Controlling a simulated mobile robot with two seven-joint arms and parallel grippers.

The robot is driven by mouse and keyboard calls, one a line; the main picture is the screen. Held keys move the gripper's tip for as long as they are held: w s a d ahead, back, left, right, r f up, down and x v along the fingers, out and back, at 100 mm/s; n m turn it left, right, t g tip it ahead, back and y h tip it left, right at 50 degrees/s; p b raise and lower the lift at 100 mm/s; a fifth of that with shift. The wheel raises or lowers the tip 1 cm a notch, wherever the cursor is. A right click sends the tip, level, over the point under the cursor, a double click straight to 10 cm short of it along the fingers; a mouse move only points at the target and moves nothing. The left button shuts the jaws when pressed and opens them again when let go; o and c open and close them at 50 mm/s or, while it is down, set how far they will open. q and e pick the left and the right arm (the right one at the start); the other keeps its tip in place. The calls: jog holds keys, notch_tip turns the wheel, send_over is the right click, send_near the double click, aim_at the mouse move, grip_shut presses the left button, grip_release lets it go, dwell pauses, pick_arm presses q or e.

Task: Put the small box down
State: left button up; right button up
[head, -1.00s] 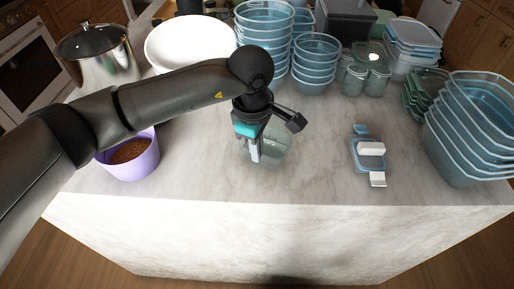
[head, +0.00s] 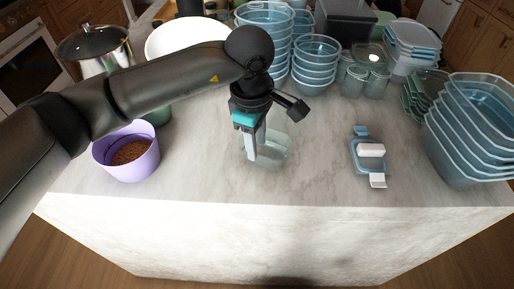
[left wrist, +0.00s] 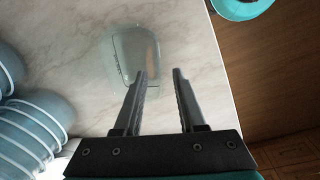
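The small box (head: 277,149) is clear, pale and see-through, and appears to rest on the marble counter near its front edge. It also shows in the left wrist view (left wrist: 135,52), beyond my fingertips. My left gripper (head: 250,156) points down at the left side of the box and partly hides it. In the left wrist view my left gripper (left wrist: 161,72) is open, with a clear gap between its fingers. The left finger overlaps the box's edge in the picture and the right finger is outside it. I cannot tell whether either touches it. My right gripper is not in view.
A purple tub of brown grains (head: 127,151) stands at left, under my arm. Stacked blue bowls (head: 314,65) and glass jars (head: 366,80) stand behind. A blue tray with white pieces (head: 369,155) and stacked tubs (head: 470,130) are at right. The front middle counter is clear.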

pick_arm(q)
notch_tip(320, 180, up, 12)
jog(key=s, duration=0.1)
jog(key=shift+a, duration=0.25)
